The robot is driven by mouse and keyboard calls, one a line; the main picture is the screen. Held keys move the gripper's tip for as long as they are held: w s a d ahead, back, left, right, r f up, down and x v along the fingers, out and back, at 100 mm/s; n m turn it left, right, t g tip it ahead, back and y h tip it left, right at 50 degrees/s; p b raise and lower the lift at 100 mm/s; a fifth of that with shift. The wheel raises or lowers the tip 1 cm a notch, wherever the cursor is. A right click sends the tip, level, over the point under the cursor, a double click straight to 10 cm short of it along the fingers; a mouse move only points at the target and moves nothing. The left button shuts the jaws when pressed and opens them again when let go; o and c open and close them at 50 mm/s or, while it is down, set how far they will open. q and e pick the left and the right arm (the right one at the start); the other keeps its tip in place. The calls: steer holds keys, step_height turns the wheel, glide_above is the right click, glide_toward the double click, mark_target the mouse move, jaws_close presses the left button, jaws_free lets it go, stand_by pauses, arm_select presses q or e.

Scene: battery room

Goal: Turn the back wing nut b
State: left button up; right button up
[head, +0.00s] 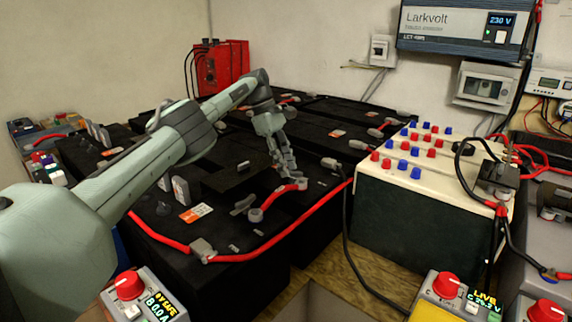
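My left arm reaches in from the left over the black batteries (225,262). Its gripper (286,168) points down close above the battery tops. A short red link (280,194) lies just below the fingertips, with a grey terminal piece (302,184) at its back end and another (256,215) at its front end. The back end piece is nearest the fingers; I cannot tell whether they touch it. No wing nut can be told apart clearly at this size, and no letter b is readable. The finger gap is too small to judge. My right gripper is not in view.
A long red cable (275,242) runs along the batteries' front edge. A cream-topped box (425,170) with red and blue knobs stands to the right. A red unit (220,65) stands behind.

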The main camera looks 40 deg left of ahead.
arm_select(q)
step_height(320, 180, up, 10)
stand_by(0.5)
